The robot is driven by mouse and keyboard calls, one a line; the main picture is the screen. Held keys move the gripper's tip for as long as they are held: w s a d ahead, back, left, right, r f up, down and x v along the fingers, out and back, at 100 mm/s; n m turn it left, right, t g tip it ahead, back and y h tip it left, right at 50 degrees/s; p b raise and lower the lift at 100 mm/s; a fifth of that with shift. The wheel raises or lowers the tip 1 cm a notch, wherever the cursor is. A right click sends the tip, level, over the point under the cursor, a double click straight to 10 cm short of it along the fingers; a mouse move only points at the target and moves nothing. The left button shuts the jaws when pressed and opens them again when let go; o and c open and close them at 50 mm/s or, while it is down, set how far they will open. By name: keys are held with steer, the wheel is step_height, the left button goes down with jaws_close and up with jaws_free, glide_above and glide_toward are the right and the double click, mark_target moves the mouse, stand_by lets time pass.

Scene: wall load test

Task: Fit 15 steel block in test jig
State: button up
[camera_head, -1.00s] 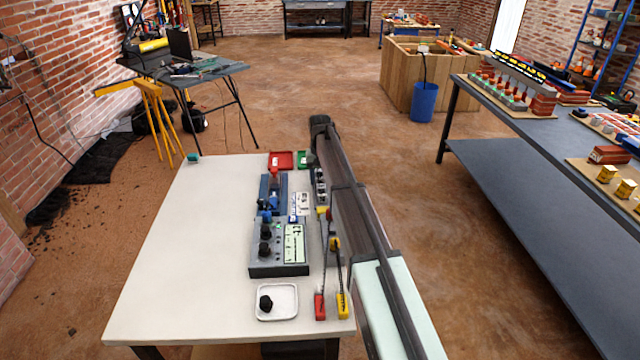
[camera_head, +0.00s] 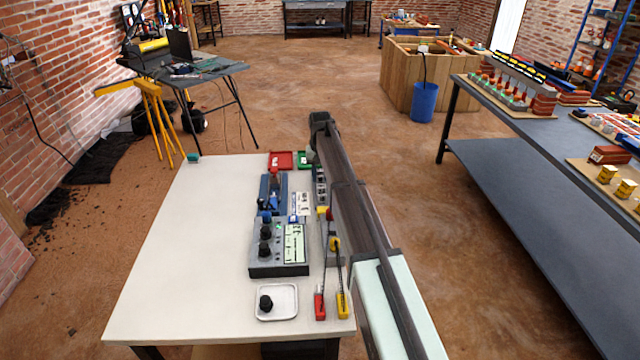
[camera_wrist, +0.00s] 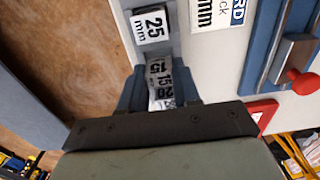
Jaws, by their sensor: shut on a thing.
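My gripper (camera_wrist: 160,88) shows in the wrist view with its blue fingers shut on a steel block (camera_wrist: 158,68) marked 15. The block is among other marked blocks in a grey rack (camera_wrist: 176,48), and whether it is clear of the rack cannot be told. A 25 mm block (camera_wrist: 152,27) lies farther along the rack. The blue test jig (camera_head: 272,190) is left of the rack in the head view. In the wrist view the jig (camera_wrist: 264,42) is at the right, with a red knob (camera_wrist: 303,82). My arm hides the fingers in the head view.
A control box (camera_head: 280,248) with black knobs, a white dish (camera_head: 277,302) and red and yellow probes stand nearer on the white table (camera_head: 190,260). A red tray (camera_head: 281,159) and a green tray (camera_head: 304,159) are at the far edge.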

mark_target(320, 175)
steer(key=shift+r, duration=2.45)
steer(key=s+a+r, duration=0.1)
steer(key=s+a, duration=0.1)
steer(key=a, duration=1.4)
steer(key=shift+s+r, duration=0.15)
steer(key=shift+s, duration=0.2)
steer(key=shift+a, duration=0.1)
steer(key=shift+f, duration=2.65)
steer(key=shift+f, duration=0.6)
